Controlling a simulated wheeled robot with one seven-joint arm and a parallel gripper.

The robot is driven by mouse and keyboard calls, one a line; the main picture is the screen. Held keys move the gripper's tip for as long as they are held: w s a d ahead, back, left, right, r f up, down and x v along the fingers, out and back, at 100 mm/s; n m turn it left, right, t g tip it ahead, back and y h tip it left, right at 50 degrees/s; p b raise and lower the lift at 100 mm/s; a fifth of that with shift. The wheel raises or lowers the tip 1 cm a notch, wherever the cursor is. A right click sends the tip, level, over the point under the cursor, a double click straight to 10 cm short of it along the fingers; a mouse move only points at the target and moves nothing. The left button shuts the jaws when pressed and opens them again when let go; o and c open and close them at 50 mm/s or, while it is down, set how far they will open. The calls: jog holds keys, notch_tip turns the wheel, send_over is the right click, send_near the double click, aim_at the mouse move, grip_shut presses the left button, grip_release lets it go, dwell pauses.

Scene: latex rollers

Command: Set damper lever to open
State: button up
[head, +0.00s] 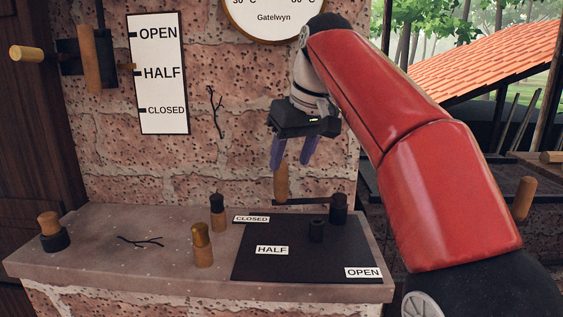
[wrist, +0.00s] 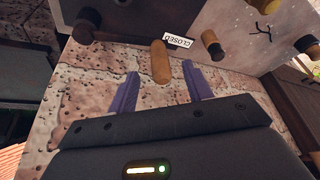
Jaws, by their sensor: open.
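A lever with an upright wooden handle (head: 281,183) and a thin black arm stands at the back of the stone ledge. Its arm runs left from a black post, and the handle is nearest the CLOSED label (head: 251,219) of a dark plate (head: 300,265) also marked HALF and OPEN. My gripper (head: 292,167) is open just above this handle, its purple fingers pointing down. In the wrist view, the handle (wrist: 160,63) shows between the two fingertips (wrist: 160,75), with a gap on each side; contact is not visible. I cannot tell which lever is the damper lever.
A second lever with a wooden handle (head: 91,60) is on the wall beside an OPEN/HALF/CLOSED sign (head: 158,95), its pointer near HALF. Short pegs (head: 202,246), a black-based knob (head: 51,232) and a twig (head: 140,241) are on the ledge (head: 110,270). The brick wall stands close behind.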

aim_at(281, 180)
jog(key=shift+w+a+r, duration=0.1)
jog(key=shift+w+a, duration=0.15)
jog(key=shift+w, duration=0.35)
jog(key=shift+w+f, duration=0.2)
jog(key=shift+w, duration=0.05)
jog(key=b+x, duration=0.2)
jog(key=x, duration=0.5)
jog(key=shift+s, duration=0.1)
jog(key=shift+a, duration=0.1)
grip_shut()
